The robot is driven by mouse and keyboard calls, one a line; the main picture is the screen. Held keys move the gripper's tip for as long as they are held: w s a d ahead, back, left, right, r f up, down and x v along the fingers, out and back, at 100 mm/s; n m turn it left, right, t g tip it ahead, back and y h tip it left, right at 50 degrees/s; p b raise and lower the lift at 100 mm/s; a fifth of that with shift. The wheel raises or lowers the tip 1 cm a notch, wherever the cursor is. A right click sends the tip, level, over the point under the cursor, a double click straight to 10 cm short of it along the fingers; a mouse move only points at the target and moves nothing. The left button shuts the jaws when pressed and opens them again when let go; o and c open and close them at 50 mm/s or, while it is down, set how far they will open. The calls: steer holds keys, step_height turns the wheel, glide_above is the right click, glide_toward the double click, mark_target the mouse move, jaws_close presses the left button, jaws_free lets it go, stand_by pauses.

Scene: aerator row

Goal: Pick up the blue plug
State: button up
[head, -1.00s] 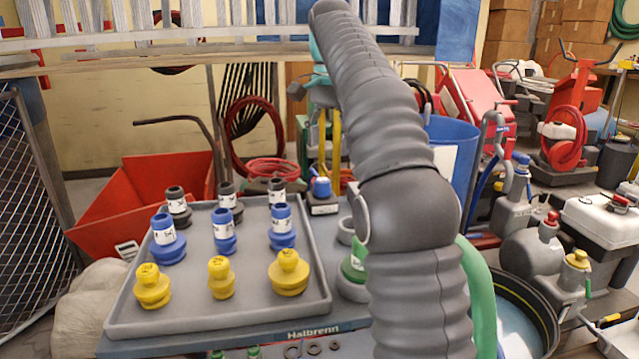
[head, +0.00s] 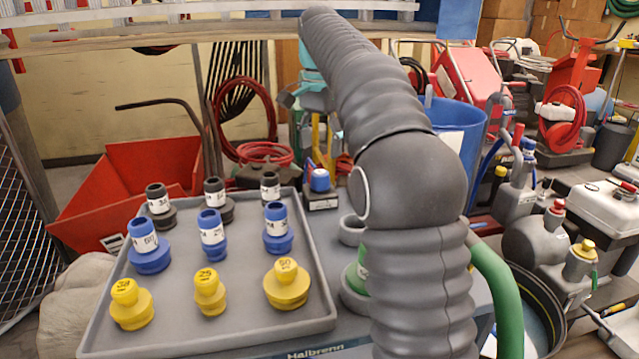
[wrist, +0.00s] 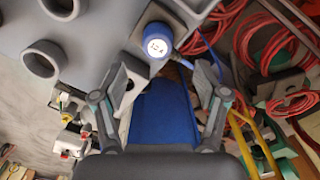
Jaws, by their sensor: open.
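A blue plug (head: 320,180) with a round top stands upright on a small dark block at the far right corner of the bench, beside the tray. In the wrist view, the blue plug (wrist: 158,42) shows from above with a white marked top. My gripper (wrist: 162,78) is open and empty, with its two fingers apart. In the picture the plug lies just beyond the fingertips, between their lines; the height gap is hard to tell. Three other blue plugs (head: 212,234) stand in the grey tray (head: 160,338).
Yellow plugs (head: 286,285) and black-topped plugs (head: 158,200) share the tray. Grey ring holders (wrist: 42,60) stand on the bench near the block. A blue bin (head: 458,150) stands behind my arm; a red cart (head: 135,190) and red hoses (head: 265,153) lie beyond.

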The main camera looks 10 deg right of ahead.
mark_target(320, 172)
steer(key=shift+s+f, duration=0.15)
steer(key=shift+f, duration=1.9)
steer(key=shift+s+f, duration=0.1)
steer(key=shift+f, duration=1.9)
steer(key=c, duration=1.3)
